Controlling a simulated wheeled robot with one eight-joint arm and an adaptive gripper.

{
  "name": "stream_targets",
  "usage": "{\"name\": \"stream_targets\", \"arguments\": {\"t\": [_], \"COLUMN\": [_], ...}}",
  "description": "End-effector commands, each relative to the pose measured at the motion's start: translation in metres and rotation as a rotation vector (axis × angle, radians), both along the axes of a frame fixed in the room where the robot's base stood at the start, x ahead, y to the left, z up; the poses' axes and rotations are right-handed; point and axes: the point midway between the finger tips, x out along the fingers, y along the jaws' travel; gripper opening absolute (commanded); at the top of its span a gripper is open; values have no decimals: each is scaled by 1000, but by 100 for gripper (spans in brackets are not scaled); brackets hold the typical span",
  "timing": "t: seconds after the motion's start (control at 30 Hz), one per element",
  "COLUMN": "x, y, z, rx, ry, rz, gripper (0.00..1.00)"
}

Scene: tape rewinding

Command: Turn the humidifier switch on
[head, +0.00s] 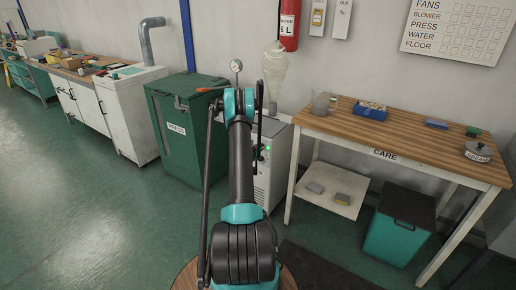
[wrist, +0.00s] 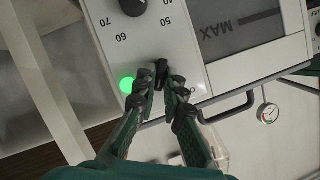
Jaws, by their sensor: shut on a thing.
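The humidifier (head: 277,135) is a pale cabinet behind my arm in the head view, and its front panel (wrist: 185,50) fills much of the wrist view. The switch (wrist: 161,70) is a small dark lever on that panel, partly hidden by my fingers. My gripper (wrist: 163,88) is shut on the switch, with a finger on each side of it. A round green lamp (wrist: 127,85) is lit beside the switch; its glow also shows in the head view. An "O" mark is on the panel right of the fingers. The switch's exact position is hard to tell.
A dark numbered knob (wrist: 133,6) and a "MAX" window (wrist: 240,25) are near the fingers. A green press cabinet (head: 172,130) stands left of the humidifier. A wooden-topped bench (head: 400,130) stands right, with a teal bin (head: 398,235) below. Floor at the left is clear.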

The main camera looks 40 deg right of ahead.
Motion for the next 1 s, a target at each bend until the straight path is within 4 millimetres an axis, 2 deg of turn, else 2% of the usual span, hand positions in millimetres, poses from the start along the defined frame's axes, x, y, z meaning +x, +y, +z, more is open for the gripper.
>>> {"name": "stream_targets", "arguments": {"t": [0.03, 0.17, 0.2, 0.57, 0.77, 1.0], "x": [2, 1, 1, 1, 1, 1], "y": [-1, -1, -1, -1, 0, 0], "z": [1, 1, 1, 3, 26, 68], "rx": [-2, -2, -1, -2, -2, -1], "ry": [-2, -2, -1, 0, -1, -1], "rz": [2, 2, 1, 1, 1, 1], "gripper": [13, 29, 30, 30, 30, 30]}}
